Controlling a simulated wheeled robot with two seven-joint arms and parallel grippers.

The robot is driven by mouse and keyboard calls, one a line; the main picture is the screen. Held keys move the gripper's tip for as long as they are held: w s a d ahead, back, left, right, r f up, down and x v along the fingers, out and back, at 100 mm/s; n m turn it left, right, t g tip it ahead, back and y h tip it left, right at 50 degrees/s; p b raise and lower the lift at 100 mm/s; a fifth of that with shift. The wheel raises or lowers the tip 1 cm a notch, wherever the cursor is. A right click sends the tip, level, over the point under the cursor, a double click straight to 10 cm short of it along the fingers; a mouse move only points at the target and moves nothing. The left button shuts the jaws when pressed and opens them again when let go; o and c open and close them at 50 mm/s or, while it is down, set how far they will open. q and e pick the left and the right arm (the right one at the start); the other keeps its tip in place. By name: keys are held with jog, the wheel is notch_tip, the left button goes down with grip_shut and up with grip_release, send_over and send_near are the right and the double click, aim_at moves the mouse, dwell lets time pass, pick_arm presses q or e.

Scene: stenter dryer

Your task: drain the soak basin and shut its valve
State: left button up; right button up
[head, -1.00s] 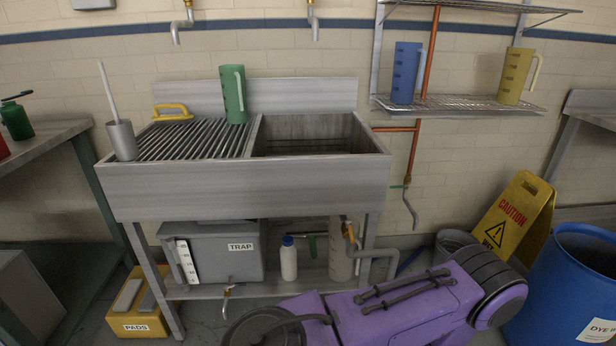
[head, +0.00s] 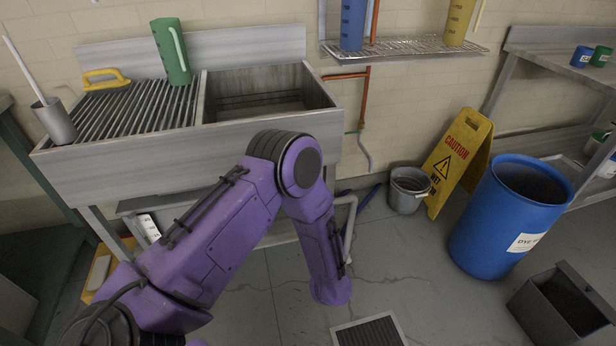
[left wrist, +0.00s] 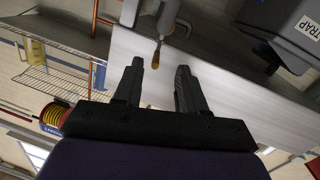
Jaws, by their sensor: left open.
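The soak basin (head: 268,110) is the open metal sink at the right of a ribbed drainboard. It looks empty of water in the head view, though its floor is only partly seen. My left arm crosses in front of it and hides the pipework below. In the left wrist view my left gripper (left wrist: 158,68) is open and empty. A grey pipe fitting (left wrist: 168,18) with a brass-coloured end (left wrist: 156,58) shows between the fingertips in the picture; I see no contact and cannot tell the valve's setting. My right gripper is out of view.
The grey TRAP box (left wrist: 285,45) shows in the wrist view. A green jug (head: 172,52) stands on the drainboard. A grey bucket (head: 408,190), yellow caution sign (head: 460,160) and blue drum (head: 505,220) stand to the right. A floor grate (head: 370,332) lies in front.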

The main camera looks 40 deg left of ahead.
pick_arm(q)
jog(key=shift+n+y, duration=0.5)
jog(key=shift+y, duration=0.3)
jog(key=x, duration=0.4)
jog(key=r+x, duration=0.1)
jog(key=x, duration=0.2)
jog(key=r+x, duration=0.1)
jog(key=x, duration=0.3)
jog(key=shift+w+a, duration=0.1)
jog(key=shift+w, duration=0.2)
grip_shut()
